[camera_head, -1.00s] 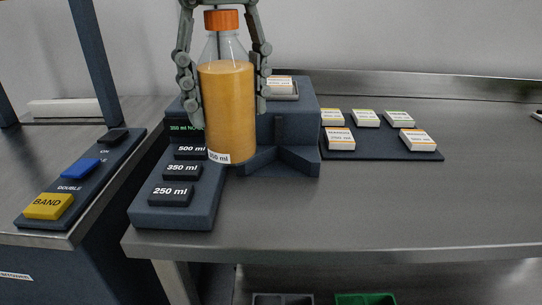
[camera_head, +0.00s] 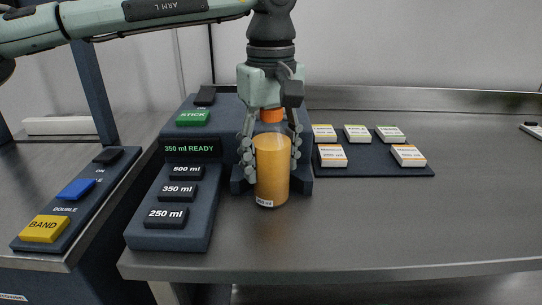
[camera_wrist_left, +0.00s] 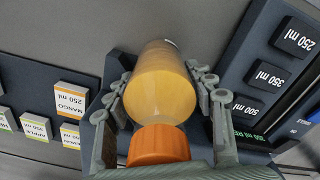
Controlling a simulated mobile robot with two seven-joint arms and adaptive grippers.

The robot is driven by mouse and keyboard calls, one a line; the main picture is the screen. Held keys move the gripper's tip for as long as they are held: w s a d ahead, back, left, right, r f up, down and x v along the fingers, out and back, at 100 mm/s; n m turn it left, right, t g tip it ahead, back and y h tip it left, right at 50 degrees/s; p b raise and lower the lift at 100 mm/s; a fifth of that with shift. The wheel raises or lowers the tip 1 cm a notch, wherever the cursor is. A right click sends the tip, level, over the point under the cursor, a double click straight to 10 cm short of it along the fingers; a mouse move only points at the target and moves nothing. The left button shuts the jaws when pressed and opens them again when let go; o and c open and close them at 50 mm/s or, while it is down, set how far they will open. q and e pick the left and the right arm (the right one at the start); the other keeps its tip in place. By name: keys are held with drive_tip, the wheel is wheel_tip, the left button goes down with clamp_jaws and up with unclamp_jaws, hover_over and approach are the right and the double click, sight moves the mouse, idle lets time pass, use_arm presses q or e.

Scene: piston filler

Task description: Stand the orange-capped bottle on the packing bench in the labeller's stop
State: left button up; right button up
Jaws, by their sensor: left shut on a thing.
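The orange-capped bottle (camera_head: 272,172), filled with orange liquid, is upright in front of the labeller's dark V-shaped stop (camera_head: 306,184). My left gripper (camera_head: 271,157) comes down from above and is shut on the bottle, one finger on each side below the cap. In the left wrist view the bottle (camera_wrist_left: 163,88) lies between the two fingers, its orange cap (camera_wrist_left: 158,144) nearest the camera. The bottle hides most of the stop, and I cannot tell whether its base touches the bench. The labeller's display (camera_head: 191,149) reads "350 ml READY". My right gripper is not in view.
Size buttons 500, 350 and 250 ml (camera_head: 167,216) sit on the labeller panel left of the bottle. A green STICK button (camera_head: 193,118) is behind. A dark mat (camera_head: 382,170) with several label stacks lies right. The front bench (camera_head: 380,225) is clear.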

use_arm(q)
drive_tip(key=shift+f, duration=0.1)
drive_tip(key=o, duration=1.6)
drive_tip(key=shift+c, duration=0.2)
wheel_tip(320, 180, up, 12)
drive_tip(key=shift+r, duration=0.2)
drive_tip(key=shift+s+f, duration=0.1)
